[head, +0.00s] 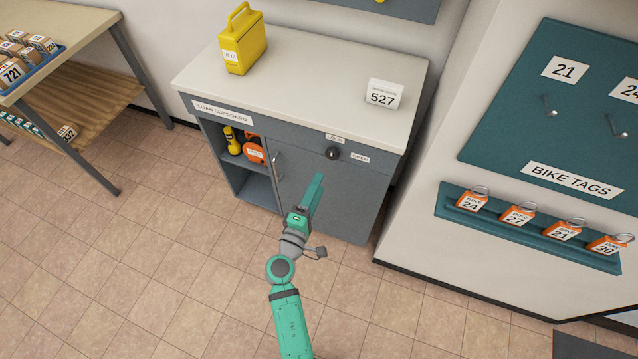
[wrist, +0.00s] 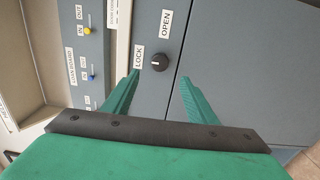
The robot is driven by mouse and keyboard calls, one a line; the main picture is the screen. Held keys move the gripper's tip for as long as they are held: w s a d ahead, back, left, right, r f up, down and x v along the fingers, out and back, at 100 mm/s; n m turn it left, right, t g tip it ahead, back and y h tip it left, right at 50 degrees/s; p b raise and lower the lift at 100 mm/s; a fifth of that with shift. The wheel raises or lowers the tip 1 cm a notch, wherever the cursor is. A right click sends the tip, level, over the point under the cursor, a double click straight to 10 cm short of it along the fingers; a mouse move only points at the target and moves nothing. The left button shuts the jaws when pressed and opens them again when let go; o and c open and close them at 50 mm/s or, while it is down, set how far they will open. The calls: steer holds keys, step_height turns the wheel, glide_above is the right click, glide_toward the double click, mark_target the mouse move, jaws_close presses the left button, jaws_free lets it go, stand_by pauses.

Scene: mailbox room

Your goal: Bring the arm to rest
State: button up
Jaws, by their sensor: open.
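My gripper (head: 315,190) is stretched out in front of the grey loan cupboard (head: 349,190) in the head view. In the wrist view my gripper (wrist: 158,92) has its two green fingers apart, with nothing between them. A black knob (head: 332,153) sits on the cupboard front between the labels LOCK and OPEN. In the wrist view the knob (wrist: 160,62) lies beyond the fingertips and looks apart from them. The cupboard's left bay is open and shows yellow and orange items inside.
A yellow case (head: 243,45) and a white block marked 527 (head: 384,95) stand on the cupboard top. A wooden table (head: 70,30) is at the left. The tiled floor (head: 150,250) is clear.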

steer(key=shift+s+f, duration=0.1)
stand_by(0.4)
steer(key=s+f+m+g+y, duration=0.1)
steer(key=s+f+m+y, duration=0.2)
steer(key=s, duration=0.7)
steer(key=s+f+m+g+y, duration=0.2)
steer(key=s+f, duration=0.3)
steer(key=s, duration=0.5)
steer(key=s+d+r+m, duration=0.1)
steer(key=s+r+m, duration=0.3)
steer(key=s+r, duration=0.3)
steer(key=s+d+r+m+t, duration=0.1)
steer(key=s+d+r+m, duration=0.1)
steer(key=s+r+m, duration=0.3)
steer(key=s+r, duration=0.2)
steer(key=s, duration=0.2)
steer(key=shift+s+d+m+y, duration=0.25)
steer(key=shift+s+m+y, duration=0.05)
steer(key=shift+w, duration=0.1)
